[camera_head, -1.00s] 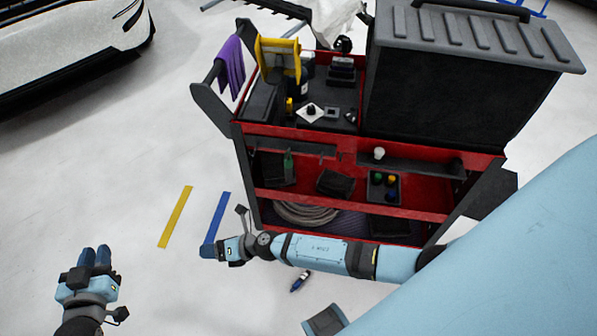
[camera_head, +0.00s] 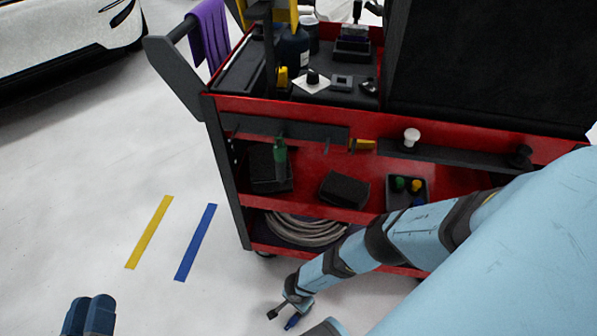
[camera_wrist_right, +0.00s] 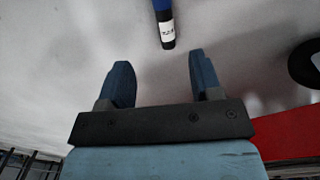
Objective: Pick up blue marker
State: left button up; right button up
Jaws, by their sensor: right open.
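In the right wrist view the blue marker (camera_wrist_right: 165,25), with a white label and a dark end, lies on the pale floor. It is ahead of my right gripper (camera_wrist_right: 158,60), whose two blue fingers are apart with nothing between them. The marker's dark end lines up with the gap, a little beyond the fingertips. In the head view my right gripper (camera_head: 292,318) is low beside the cart; I cannot tell whether the blue bit there is finger or marker. My left gripper (camera_head: 88,315) is at the bottom left, fingers side by side, partly cut off by the frame.
A red and black tool cart (camera_head: 350,210) stands just behind my right arm, with a coiled hose (camera_head: 305,230) on its lower shelf. Yellow tape (camera_head: 149,232) and blue tape (camera_head: 196,243) mark the floor. The left floor is open up to a car (camera_head: 60,45).

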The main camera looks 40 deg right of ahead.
jog(key=f+b, duration=0.1)
jog(key=f, duration=0.1)
jog(key=f+b, duration=0.2)
jog(key=f, duration=0.1)
jog(key=shift+s+f, duration=0.2)
jog(key=shift+f, duration=0.1)
jog(key=shift+a+f+b, duration=0.1)
jog(key=shift+f+b, duration=0.9)
jog(key=shift+b, duration=0.15)
jog(key=f+b, duration=0.3)
jog(key=shift+w+f, duration=0.2)
jog(key=shift+f, duration=0.05)
jog(key=shift+f+b, duration=0.4)
jog(key=shift+b, duration=0.05)
pick_arm(q)
jog(key=w+f+m, duration=0.1)
jog(key=w+a+f+m, duration=0.1)
jog(key=f+m, duration=0.1)
jog(key=w+f+m+h, duration=0.1)
jog(key=shift+a+f+m, duration=0.3)
jog(key=shift+f+m, duration=0.1)
pick_arm(e)
jog(key=shift+r, duration=0.1)
jog(key=c, duration=1.1)
